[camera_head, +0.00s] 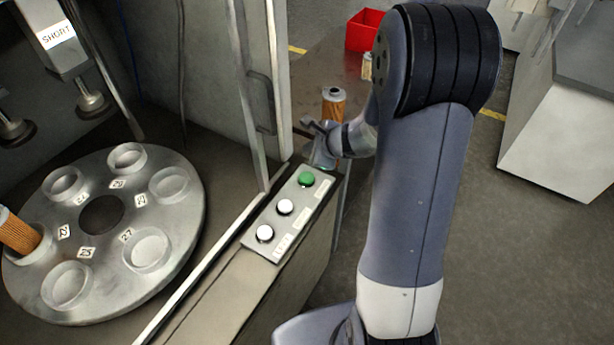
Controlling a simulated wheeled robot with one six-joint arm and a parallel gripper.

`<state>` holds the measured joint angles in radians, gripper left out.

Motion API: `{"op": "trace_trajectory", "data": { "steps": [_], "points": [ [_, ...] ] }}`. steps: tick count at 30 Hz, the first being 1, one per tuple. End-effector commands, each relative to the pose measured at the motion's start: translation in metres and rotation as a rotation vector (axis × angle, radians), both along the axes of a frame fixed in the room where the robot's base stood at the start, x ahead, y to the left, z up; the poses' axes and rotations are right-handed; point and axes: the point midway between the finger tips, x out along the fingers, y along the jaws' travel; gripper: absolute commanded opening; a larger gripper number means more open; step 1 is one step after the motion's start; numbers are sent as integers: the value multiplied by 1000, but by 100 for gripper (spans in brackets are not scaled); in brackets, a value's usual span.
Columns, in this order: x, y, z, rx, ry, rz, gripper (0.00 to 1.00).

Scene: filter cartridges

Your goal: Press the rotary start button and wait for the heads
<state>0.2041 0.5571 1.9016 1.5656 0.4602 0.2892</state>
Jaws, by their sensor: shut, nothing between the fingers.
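The control panel (290,215) on the machine's front ledge carries a green button (306,179) at its far end and two white buttons, one in the middle (285,207) and one nearest me (264,233). The labels beside them are too small to read. My gripper (312,128) is shut and empty, just beyond the green button and apart from it. The rotary table (103,213) has several cups around a dark centre hole; one cup at the left edge holds an orange cartridge (18,232). The heads (92,100) hang above the table at the upper left.
A sliding door frame (243,90) with a handle stands left of my gripper. Beyond it, another orange cartridge (333,103) and a red bin (363,30) sit on a surface. A grey cabinet (565,120) stands at right; floor between is clear.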

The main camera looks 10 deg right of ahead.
Motion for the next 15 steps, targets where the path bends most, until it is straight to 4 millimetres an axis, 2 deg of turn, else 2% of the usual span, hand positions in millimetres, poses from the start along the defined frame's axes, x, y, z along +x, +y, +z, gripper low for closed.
{"op": "trace_trajectory", "data": {
  "steps": [8, 15],
  "points": [
    [0, 0, -30, 1, 1, 0, 0],
    [0, 0, -66, 1, 1, 0, 0]
  ]
}}
